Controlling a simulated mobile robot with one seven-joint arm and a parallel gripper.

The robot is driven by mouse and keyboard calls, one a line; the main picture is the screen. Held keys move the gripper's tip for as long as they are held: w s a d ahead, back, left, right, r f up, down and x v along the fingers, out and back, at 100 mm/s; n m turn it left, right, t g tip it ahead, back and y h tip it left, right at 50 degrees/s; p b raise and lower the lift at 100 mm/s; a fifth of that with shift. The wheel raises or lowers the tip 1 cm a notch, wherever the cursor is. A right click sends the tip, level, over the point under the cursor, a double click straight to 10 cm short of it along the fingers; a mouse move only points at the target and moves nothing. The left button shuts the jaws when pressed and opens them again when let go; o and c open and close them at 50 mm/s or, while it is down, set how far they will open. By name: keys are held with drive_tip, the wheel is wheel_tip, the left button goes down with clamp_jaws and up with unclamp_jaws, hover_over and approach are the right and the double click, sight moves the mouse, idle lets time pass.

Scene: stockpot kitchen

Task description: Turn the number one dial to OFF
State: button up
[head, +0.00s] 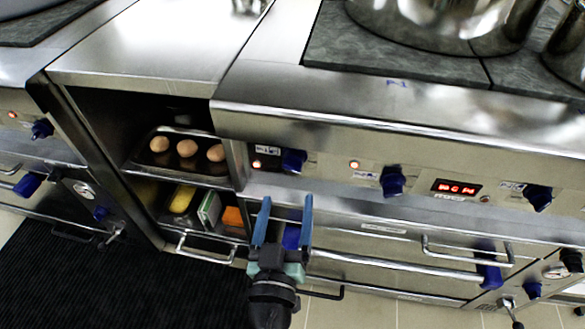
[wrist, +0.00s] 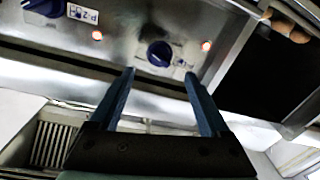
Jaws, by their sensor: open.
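Several blue dials sit along the steel stove front. The leftmost on the main panel, a blue dial (head: 293,160), has a small label and a lit red lamp to its left. In the wrist view this dial (wrist: 160,53) shows beyond and between my fingertips, with its lamp lit. I cannot read a number one on any dial. My gripper (head: 286,198) is open and empty, just below the dial in the head view and apart from it. Another blue dial (head: 392,181) is to the right, beside a second lit lamp; it also shows in the wrist view (wrist: 45,5).
A red digital display (head: 456,188) and a further dial (head: 538,197) are to the right. An oven handle (head: 395,268) runs below the panel. Left is an open shelf with a tray of eggs (head: 187,148). A large pot (head: 440,20) stands on the stovetop.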

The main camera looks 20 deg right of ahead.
sight(293, 171)
drive_tip(key=p+x, duration=0.1)
drive_tip(key=x, duration=0.8)
drive_tip(key=shift+s, duration=0.1)
clamp_jaws()
